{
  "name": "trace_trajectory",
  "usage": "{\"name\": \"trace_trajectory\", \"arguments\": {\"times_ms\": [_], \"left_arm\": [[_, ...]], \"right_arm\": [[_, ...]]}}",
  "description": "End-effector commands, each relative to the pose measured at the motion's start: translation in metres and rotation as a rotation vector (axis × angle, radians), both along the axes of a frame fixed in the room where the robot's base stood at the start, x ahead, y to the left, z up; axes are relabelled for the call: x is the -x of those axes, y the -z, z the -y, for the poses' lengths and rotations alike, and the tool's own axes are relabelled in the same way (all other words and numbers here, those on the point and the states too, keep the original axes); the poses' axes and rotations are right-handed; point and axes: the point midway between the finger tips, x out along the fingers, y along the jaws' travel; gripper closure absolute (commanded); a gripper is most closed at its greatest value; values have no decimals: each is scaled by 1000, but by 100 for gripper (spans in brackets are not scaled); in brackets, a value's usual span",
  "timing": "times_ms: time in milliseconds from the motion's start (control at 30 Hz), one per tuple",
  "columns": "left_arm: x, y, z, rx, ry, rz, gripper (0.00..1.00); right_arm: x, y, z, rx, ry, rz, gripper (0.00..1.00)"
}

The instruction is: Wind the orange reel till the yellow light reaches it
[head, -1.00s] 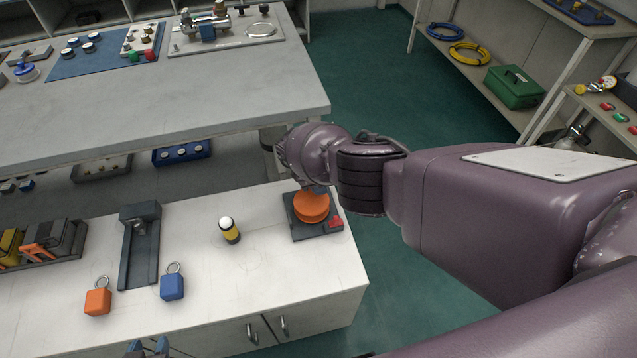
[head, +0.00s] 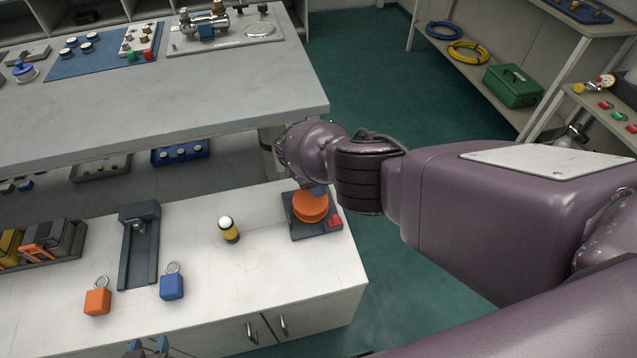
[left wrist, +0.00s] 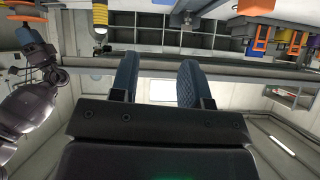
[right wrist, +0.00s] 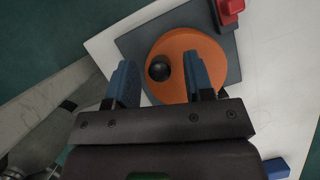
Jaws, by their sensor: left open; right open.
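The orange reel (head: 310,207) sits on a dark grey base plate (head: 322,231) at the right end of the low white cabinet. In the right wrist view the reel (right wrist: 181,52) shows a black knob (right wrist: 160,71) off its centre. My right gripper (right wrist: 160,62) is open over the reel, with the knob between its fingers, apparently untouched. In the head view its arm partly hides it. A yellow and black post with a white top (head: 228,230) stands left of the reel; I cannot tell if it is lit. My left gripper (head: 147,347) is open and empty at the front edge.
A red block (head: 335,221) is on the base plate's corner. A blue block (head: 172,286) and an orange block (head: 97,301), both with rings, stand near a dark bracket (head: 140,250). A grey workbench (head: 200,110) lies behind. The cabinet top around the post is clear.

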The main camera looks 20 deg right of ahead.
Motion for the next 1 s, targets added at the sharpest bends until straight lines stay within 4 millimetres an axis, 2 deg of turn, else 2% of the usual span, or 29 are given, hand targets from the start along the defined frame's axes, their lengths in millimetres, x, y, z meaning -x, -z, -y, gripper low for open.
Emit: {"name": "trace_trajectory", "arguments": {"times_ms": [267, 600, 733, 1000], "left_arm": [[-3, -14, -1, 0, -2, 13, 57], [8, -21, -3, 2, -13, 3, 57], [11, -22, -4, 2, -15, -1, 57], [7, -25, -3, 2, -13, 7, 57]], "right_arm": [[-6, -39, -13, 1, -1, 7, 52], [-10, -91, -35, 0, -1, 4, 52], [-10, -96, -38, 0, 0, 1, 52], [-10, -95, -38, 0, 0, 0, 52]]}}
